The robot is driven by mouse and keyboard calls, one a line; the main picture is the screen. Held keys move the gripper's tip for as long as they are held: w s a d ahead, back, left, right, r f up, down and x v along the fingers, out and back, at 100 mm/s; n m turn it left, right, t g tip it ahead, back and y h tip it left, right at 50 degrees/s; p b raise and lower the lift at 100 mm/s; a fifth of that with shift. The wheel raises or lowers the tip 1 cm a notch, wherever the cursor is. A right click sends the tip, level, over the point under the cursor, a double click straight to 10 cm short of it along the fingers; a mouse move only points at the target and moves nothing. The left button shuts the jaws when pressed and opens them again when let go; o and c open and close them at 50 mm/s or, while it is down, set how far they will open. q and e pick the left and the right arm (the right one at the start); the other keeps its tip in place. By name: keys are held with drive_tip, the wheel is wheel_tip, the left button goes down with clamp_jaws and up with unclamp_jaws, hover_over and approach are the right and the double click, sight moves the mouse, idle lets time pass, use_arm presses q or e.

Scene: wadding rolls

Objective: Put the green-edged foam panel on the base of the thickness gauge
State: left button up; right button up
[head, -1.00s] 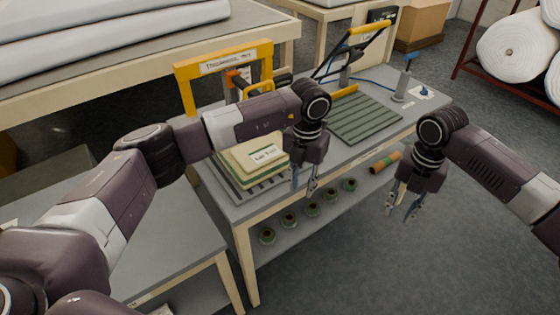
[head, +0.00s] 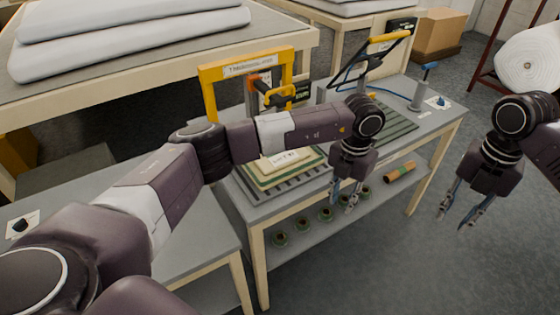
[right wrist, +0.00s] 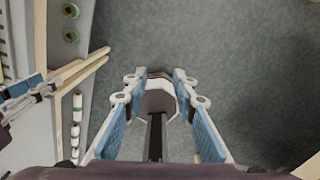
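A stack of cream foam panels (head: 262,179) lies on a dark striped surface on the grey workbench, with a paper label (head: 284,158) on top. A green edge (head: 296,170) shows along the stack; my left arm hides the back part. The yellow frame (head: 245,68), labelled as a thickness device, stands behind the stack with an orange and black clamp. Its base is mostly hidden. My left gripper (head: 343,200) is open and empty, in front of the bench edge, right of the stack. My right gripper (head: 453,221) is open and empty over the floor; its fingers stand apart (right wrist: 157,115).
A ribbed green-grey board (head: 398,124) with a yellow-handled hinged arm (head: 384,42) is at the bench's right. Several green rings (head: 303,224) and an orange-green roll (head: 399,172) lie on the lower shelf. Floor at right is free.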

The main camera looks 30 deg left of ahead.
drive_tip(key=shift+r, duration=1.65)
